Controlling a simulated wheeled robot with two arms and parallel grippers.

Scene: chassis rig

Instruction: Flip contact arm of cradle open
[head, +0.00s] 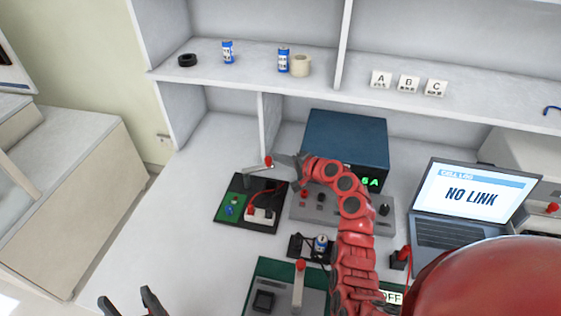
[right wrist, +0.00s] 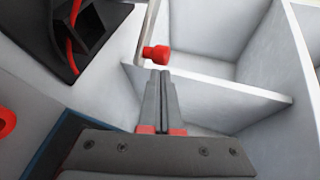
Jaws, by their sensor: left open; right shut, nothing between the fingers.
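A thin metal arm with a red knob (head: 268,161) rises above the black board (head: 219,213) left of the blue-topped instrument. I take it as the contact arm; its hinge is unclear. The knob also shows in the right wrist view (right wrist: 157,53), just beyond my fingertips. My right gripper (head: 279,159) is shut and empty, with its tips close beside the knob; I cannot tell whether they touch. My left gripper (head: 130,300) is open and empty at the lower left, far from the board.
A blue-topped instrument (head: 345,135) stands behind my right arm. A small black holder (head: 299,246) with a blue cell (head: 320,243) and a panel with a red-knobbed lever (head: 299,285) lie nearer. A laptop (head: 470,200) is right. The table's left part is clear.

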